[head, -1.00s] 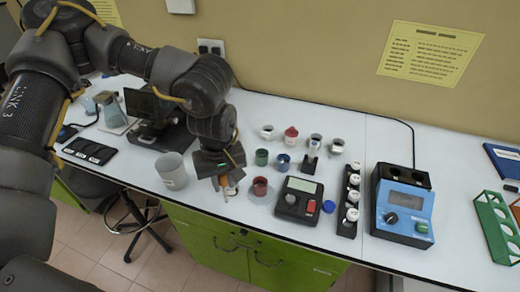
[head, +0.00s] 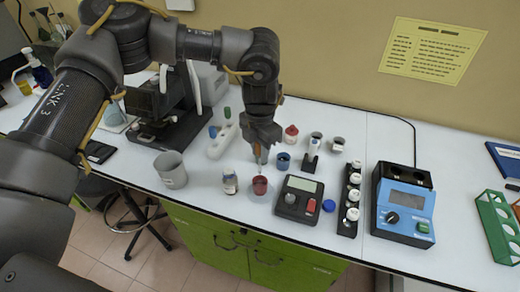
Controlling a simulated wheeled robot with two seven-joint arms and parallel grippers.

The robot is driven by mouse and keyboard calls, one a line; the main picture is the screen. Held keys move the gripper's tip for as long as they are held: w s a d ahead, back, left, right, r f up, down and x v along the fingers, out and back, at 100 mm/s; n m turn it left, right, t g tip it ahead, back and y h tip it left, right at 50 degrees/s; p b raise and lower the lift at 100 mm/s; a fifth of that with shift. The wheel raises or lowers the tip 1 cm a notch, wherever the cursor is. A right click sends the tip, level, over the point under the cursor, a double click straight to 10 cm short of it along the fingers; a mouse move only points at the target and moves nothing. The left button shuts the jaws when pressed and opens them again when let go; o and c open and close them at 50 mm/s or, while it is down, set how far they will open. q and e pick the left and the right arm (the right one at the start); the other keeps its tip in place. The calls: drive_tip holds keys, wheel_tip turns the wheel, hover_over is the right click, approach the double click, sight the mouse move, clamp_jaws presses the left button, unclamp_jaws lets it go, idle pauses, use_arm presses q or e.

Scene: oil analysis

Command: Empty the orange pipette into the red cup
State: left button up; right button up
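My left gripper (head: 260,147) points down above the red cup (head: 260,187). It appears shut on the orange pipette (head: 258,155), of which only a small orange part shows between and below the fingers. The pipette's lower end is just above the red cup; whether it reaches inside the rim is too small to tell. The red cup stands upright near the table's front edge, left of a black scale. What is in the cup cannot be made out. My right gripper is out of view.
A small bottle (head: 230,183) and grey beaker (head: 171,170) stand left of the red cup. The blue cup (head: 283,161) and black scale (head: 298,199) are close on its right.

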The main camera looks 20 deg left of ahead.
use_arm(q)
drive_tip(key=shift+f+b, duration=0.6)
drive_tip(key=shift+f, duration=0.3)
drive_tip(key=shift+f+b, duration=0.8)
drive_tip(key=shift+f, duration=0.5)
clamp_jaws()
drive_tip(key=shift+r, duration=0.2)
